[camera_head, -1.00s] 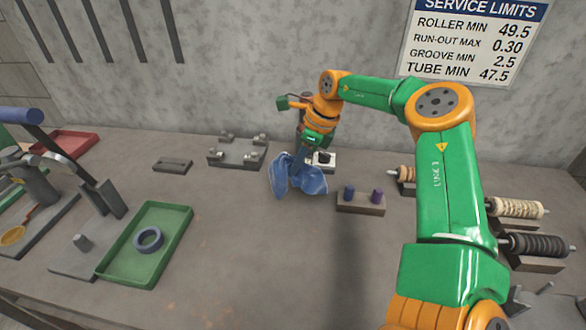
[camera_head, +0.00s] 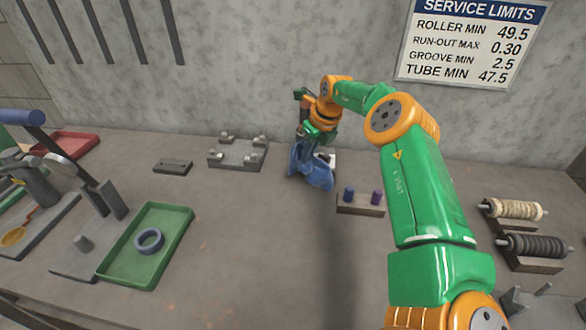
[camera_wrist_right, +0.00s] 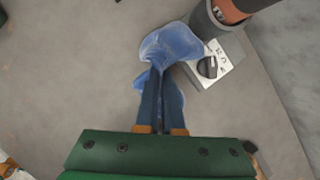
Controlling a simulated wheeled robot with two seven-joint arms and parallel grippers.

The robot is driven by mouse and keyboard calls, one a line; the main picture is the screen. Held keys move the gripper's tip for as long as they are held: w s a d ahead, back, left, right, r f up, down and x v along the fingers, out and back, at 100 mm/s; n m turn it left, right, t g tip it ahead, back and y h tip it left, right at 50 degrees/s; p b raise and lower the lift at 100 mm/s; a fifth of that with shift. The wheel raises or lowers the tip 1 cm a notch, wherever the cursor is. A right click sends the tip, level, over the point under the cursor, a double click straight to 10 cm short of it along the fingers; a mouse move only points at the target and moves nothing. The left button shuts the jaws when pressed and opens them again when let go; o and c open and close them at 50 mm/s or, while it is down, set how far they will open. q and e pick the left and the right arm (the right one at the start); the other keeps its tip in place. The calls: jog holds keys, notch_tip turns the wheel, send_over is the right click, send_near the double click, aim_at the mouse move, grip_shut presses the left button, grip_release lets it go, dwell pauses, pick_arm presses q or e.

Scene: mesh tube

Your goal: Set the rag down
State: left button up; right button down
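The blue rag (camera_head: 313,170) hangs bunched from my right gripper (camera_head: 306,148), low over the back middle of the bench. In the right wrist view the rag (camera_wrist_right: 172,42) spreads past the fingertips, with a fold showing beside the fingers. The two fingers of my right gripper (camera_wrist_right: 161,78) are close together and shut on the rag. I cannot tell whether the rag's lower edge touches the bench. My left gripper is not in view.
A small pale box with a dark knob (camera_wrist_right: 210,66) is beside the rag. A green tray (camera_head: 122,267) holds a ring. The middle front bench is clear.

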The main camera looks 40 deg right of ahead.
jog(key=a+f, duration=0.1)
jog(key=s+f, duration=0.1)
jog(key=a+f, duration=0.1)
jog(key=f, duration=0.1)
jog(key=shift+s+a+f, duration=0.1)
jog(key=shift+s+a, duration=0.05)
jog(key=shift+a, duration=0.2)
jog(key=s+a+f, duration=0.1)
jog(key=a, duration=0.1)
jog(key=s+a+f, duration=0.1)
jog(key=a, duration=0.2)
jog(key=s+a, duration=0.1)
jog(key=a, duration=0.2)
jog(key=shift+s+a+f, duration=0.2)
jog(key=shift+a+f, duration=0.05)
jog(key=shift+f, duration=0.15)
jog(key=c, duration=0.6)
grip_release()
